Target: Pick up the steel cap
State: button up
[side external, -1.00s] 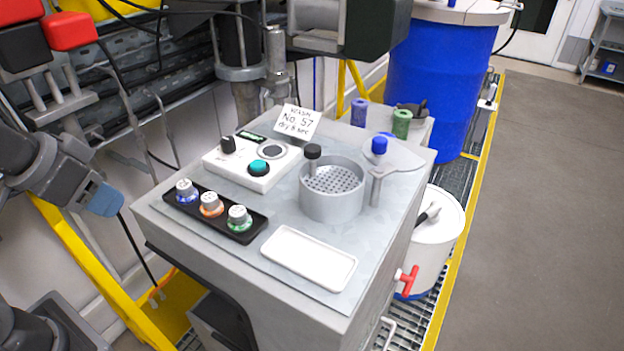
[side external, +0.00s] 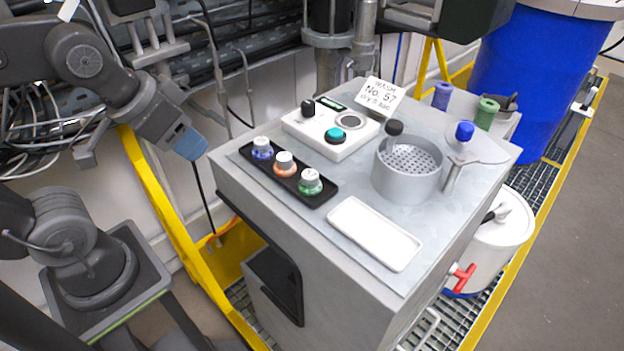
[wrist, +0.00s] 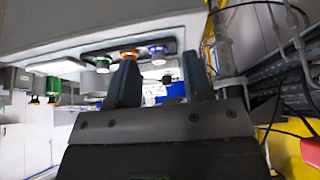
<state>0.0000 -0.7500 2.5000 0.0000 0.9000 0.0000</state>
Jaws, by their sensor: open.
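A black tray (side external: 288,172) on the bench holds three small caps with grey-white tops: one over a blue ring (side external: 262,147), one over an orange ring (side external: 285,163) and one over a green ring (side external: 311,181). I cannot tell which is the steel cap. My gripper (side external: 190,143), with blue fingertips, is left of the bench edge, apart from the tray. In the wrist view, which looks upside down, my gripper (wrist: 163,84) is open and empty; the orange-ringed cap (wrist: 129,54) and blue-ringed cap (wrist: 158,52) show beyond the fingers.
A white control box (side external: 330,128) with knobs stands behind the tray. A perforated metal cup (side external: 407,180) stands to the right, with a white dish (side external: 374,234) in front of it. A sign (side external: 378,97) stands at the back. A yellow rail (side external: 160,200) runs below my gripper.

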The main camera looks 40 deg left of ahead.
jog(key=shift+o, duration=0.9)
notch_tip(320, 180, up, 7)
jog(key=m+g, duration=0.6)
jog(key=m, duration=1.5)
send_over(309, 174)
jog(key=f, duration=0.7)
jog(key=shift+w+d+f, duration=0.15)
jog(key=shift+w+f, duration=0.05)
jog(key=shift+s+f, duration=0.15)
jog(key=shift+f, duration=2.7)
